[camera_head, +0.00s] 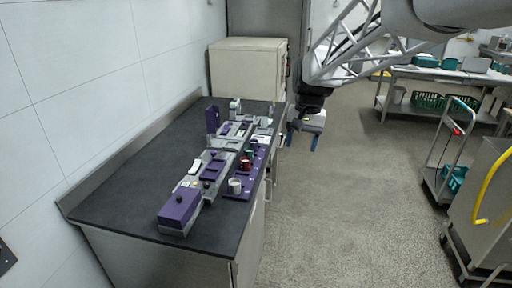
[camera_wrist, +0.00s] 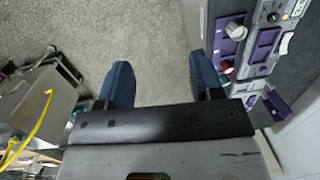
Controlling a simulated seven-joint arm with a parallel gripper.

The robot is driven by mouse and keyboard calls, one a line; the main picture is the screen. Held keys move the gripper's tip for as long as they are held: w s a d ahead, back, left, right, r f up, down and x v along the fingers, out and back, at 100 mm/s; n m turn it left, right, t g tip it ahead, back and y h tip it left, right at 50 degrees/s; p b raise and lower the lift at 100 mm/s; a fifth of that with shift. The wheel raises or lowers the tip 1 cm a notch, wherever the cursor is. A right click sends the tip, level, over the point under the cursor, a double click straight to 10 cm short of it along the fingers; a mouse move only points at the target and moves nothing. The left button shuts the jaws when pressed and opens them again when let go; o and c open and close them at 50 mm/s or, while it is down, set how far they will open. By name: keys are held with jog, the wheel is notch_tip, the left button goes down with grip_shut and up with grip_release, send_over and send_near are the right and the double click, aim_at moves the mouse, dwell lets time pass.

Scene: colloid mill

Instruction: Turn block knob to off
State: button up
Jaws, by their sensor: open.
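A row of grey and purple devices lies on the dark worktop. A small black knob (camera_head: 206,185) sits on a grey unit behind the purple-lidded box (camera_head: 180,207). In the wrist view a black knob (camera_wrist: 272,17) shows on a grey panel at the upper right. I cannot tell which knob is the block knob, nor read its setting. My gripper (camera_head: 303,139) hangs to the right of the worktop, over the floor, apart from the devices. Its blue fingers are spread and empty; in the wrist view, bare floor shows between the gripper's fingers (camera_wrist: 162,80).
A white cup (camera_head: 235,186) and a red cup (camera_head: 245,163) stand on a purple strip along the worktop's (camera_head: 125,175) right side. A beige cabinet (camera_head: 245,68) is at the back. A trolley (camera_head: 446,150) stands far right. The floor between is clear.

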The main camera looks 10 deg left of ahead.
jog(key=w+a+f+g, duration=0.1)
jog(key=w+a+f, duration=0.3)
jog(key=w+a, duration=0.3)
jog(key=w+a+f+g, duration=0.1)
jog(key=w+a+f, duration=0.3)
jog(key=a, duration=0.6)
jog(key=g, duration=0.2)
send_near(207, 183)
jog(key=shift+s+a+f+h, duration=0.25)
jog(key=shift+a+f+h, duration=0.15)
jog(key=shift+a+f, duration=0.1)
jog(key=shift+f, duration=0.1)
jog(key=shift+x, duration=3.8)
jog(key=c, duration=0.9)
